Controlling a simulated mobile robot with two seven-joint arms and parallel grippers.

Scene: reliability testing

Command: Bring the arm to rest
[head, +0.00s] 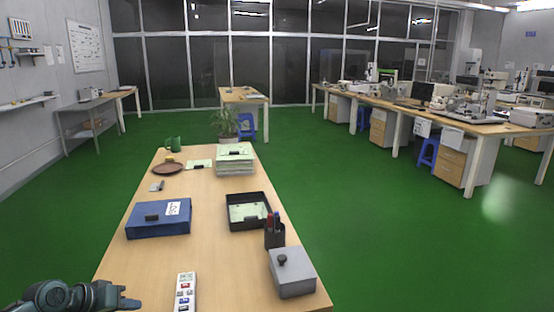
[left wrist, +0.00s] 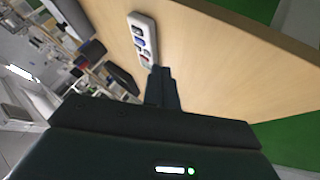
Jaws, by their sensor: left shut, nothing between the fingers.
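My left gripper (head: 130,302) is low at the left in the head view, by the near left edge of the wooden table (head: 220,265). Its fingers are together with nothing between them, pointing right. In the left wrist view the shut fingers (left wrist: 162,85) point toward a white power strip (left wrist: 142,38) on the table. The strip (head: 185,290) also shows in the head view, to the right of the gripper and apart from it. My right gripper is in neither view.
Green floor (head: 360,220) lies open to the right.

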